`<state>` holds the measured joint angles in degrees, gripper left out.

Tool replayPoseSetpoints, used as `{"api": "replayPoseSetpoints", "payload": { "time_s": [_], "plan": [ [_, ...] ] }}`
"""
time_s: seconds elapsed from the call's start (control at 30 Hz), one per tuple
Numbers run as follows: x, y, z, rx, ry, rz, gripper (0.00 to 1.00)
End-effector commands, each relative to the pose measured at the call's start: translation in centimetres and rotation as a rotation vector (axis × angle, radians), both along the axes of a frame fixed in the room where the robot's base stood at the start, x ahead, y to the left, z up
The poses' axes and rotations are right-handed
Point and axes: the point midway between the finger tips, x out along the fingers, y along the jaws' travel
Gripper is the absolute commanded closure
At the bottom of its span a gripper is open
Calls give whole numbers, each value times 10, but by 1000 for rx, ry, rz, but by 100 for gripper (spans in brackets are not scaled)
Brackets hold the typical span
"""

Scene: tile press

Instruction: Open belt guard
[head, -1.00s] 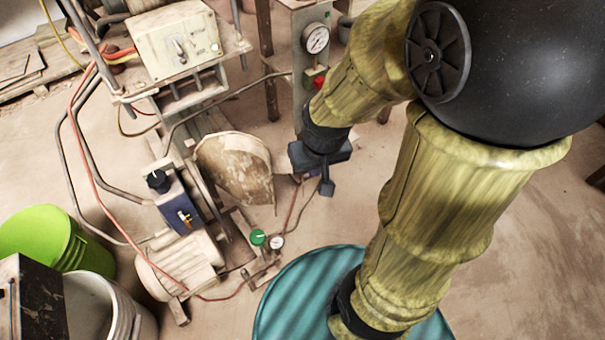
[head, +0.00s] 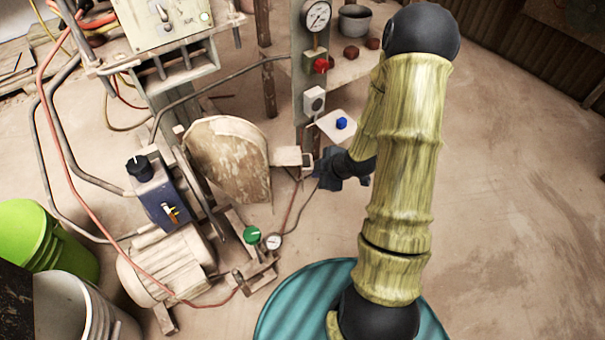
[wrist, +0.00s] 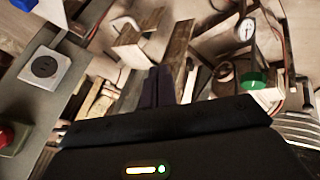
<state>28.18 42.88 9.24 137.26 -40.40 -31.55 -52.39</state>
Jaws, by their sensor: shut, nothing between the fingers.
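The belt guard (head: 228,160) is a worn, cream-and-rust rounded cover beside the motor and pulley in the head view. A pale bracket-like tab (head: 288,157) sticks out at its right edge. A pale bent bracket, probably the same tab (wrist: 132,45), shows ahead of my fingers in the wrist view. My gripper (head: 317,174) is just right of the tab in the head view. In the wrist view my gripper (wrist: 156,82) has its dark fingers together, with nothing held. Whether the fingers touch the tab is not clear.
A post with a gauge (head: 316,15) and a red knob (head: 321,65) stands behind my gripper. A green knob (head: 251,234) and a small gauge (head: 273,241) sit low in front of the guard. A teal drum (head: 290,305) stands nearer. Open floor lies right.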

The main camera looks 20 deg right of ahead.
Motion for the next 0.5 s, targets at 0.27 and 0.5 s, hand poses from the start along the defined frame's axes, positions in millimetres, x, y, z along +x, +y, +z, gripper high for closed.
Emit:
{"api": "replayPoseSetpoints", "payload": {
  "time_s": [0.27,0.5],
  "plan": [
    [1,1,-4,3,-20,26,100],
    [4,3,-11,4,-18,24,100]
  ]
}}
